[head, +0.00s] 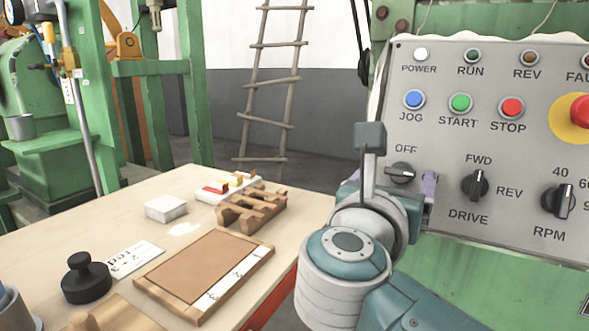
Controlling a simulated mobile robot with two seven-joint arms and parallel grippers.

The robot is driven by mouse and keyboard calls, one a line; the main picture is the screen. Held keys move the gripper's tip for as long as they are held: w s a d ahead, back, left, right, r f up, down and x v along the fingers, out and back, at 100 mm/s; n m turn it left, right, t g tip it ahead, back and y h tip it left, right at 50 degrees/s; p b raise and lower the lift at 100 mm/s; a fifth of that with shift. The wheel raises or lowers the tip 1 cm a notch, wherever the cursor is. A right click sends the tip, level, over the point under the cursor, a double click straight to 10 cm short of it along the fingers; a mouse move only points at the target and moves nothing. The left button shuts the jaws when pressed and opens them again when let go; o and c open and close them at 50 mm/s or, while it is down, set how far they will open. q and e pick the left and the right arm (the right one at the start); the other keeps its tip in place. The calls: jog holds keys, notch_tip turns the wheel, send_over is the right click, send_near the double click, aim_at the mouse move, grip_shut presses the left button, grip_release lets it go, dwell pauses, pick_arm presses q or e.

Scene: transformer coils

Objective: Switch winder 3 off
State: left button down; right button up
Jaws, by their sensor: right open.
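A grey control panel (440,120) fills the right of the head view. A rotary switch (402,173) sits under the label OFF. Its dark handle lies roughly level, and the lettering around its lower part is hidden by my gripper. My right gripper (405,190) is open right in front of this switch, with a purplish finger to the switch's right. I cannot tell whether a finger touches the handle. The white POWER lamp (421,54) is at the panel's upper left. No winder number is readable. My left gripper is not in view.
The DRIVE knob (475,185), RPM knob (558,200), STOP button (512,107) and red emergency button (580,112) are nearby on the panel. A wooden table (318,205) on the left bears a wooden tray (262,258), a wooden rack (252,208) and a black weight (86,280).

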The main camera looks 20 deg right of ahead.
jog(key=shift+w+d, duration=0.15)
jog(key=shift+c, duration=0.3)
grip_shut()
dwell(0.3)
